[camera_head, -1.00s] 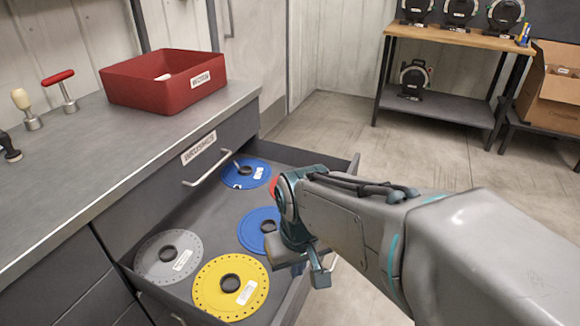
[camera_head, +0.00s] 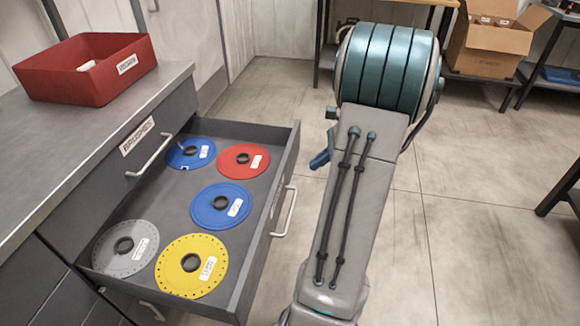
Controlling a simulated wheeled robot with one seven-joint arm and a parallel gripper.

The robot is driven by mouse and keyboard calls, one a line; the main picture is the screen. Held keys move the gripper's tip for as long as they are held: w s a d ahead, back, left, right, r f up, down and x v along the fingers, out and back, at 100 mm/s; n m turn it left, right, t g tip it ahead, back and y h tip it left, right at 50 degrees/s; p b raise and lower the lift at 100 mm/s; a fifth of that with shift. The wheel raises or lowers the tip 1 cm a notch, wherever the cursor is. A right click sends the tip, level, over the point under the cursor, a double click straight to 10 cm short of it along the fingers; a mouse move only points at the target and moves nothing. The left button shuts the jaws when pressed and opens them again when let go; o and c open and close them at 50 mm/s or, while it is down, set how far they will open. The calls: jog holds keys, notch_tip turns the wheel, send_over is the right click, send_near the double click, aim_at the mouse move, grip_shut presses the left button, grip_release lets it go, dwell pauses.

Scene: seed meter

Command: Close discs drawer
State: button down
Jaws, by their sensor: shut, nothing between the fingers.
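The discs drawer (camera_head: 262,215) is pulled well out of the grey cabinet. Its front faces right and carries a bar handle (camera_head: 285,212). Inside lie a blue disc (camera_head: 178,158), a red disc (camera_head: 236,172), a second blue disc (camera_head: 205,217), a grey disc (camera_head: 140,240) and a yellow disc (camera_head: 178,272), all flat. My gripper (camera_head: 321,157) is mostly hidden behind my arm; only a small teal part shows, right of the drawer front and apart from the handle. It is shut, with no held object in view.
The drawer labelled brushes (camera_head: 118,165) above is shut. A red bin (camera_head: 90,68) stands on the grey worktop (camera_head: 60,125). The floor (camera_head: 450,170) right of the drawer is open. A cardboard box (camera_head: 488,45) sits on a bench at the back right.

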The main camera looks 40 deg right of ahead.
jog(key=s+d+m+t, duration=0.1)
jog(key=d+m, duration=0.1)
jog(key=d, duration=0.2)
jog(key=b, duration=0.2)
send_near(284, 178)
notch_tip(284, 178, down, 3)
jog(key=w+a, duration=0.1)
jog(key=a, duration=0.1)
jog(key=shift+w+a+f+m, duration=0.25)
jog(key=shift+w+f+m, duration=0.05)
jog(key=shift+w+f, duration=0.1)
jog(key=shift+w+a+r, duration=0.1)
jog(key=shift+w+a, duration=0.2)
jog(key=shift+w, duration=0.1)
